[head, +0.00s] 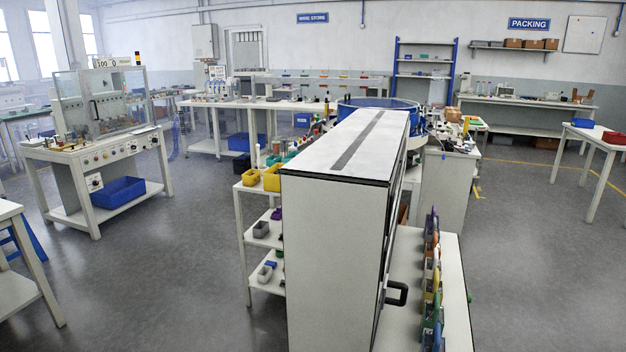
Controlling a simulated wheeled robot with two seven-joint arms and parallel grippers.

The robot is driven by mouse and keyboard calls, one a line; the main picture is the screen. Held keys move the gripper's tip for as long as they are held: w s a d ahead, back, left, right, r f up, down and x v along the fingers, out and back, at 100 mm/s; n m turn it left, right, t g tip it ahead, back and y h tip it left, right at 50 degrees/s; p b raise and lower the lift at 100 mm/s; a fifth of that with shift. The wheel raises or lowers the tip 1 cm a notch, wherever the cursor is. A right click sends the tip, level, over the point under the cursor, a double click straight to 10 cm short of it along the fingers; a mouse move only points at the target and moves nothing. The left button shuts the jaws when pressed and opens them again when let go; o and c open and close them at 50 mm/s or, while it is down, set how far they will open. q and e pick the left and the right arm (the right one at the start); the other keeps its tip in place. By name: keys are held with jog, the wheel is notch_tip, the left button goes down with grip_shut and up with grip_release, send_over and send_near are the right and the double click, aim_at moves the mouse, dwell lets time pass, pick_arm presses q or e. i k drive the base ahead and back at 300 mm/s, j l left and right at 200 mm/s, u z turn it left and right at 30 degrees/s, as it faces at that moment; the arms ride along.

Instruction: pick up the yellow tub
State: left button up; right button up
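Two yellow tubs stand side by side on the top shelf of a white rack, left of the tall white cabinet. The left yellow tub (250,177) is the smaller-looking one. The right yellow tub (272,178) sits close to the cabinet's edge, which may hide part of it. I cannot tell which of the two is the task's tub. Neither of my grippers shows in the head view.
The tall white cabinet (335,240) fills the middle foreground. The white rack (243,225) holds small bins on lower shelves. A row of coloured bins (431,275) lines a white bench (455,290) at right. Open grey floor (165,270) lies left of the rack.

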aim_at(252, 177)
jog(key=i+j+z, duration=0.4)
jog(key=j+z, duration=0.15)
jog(key=i+j+z, duration=0.15)
jog(key=j+z, duration=0.15)
jog(key=i+j+z, duration=0.1)
jog(key=j+z, duration=0.15)
jog(key=j, duration=0.25)
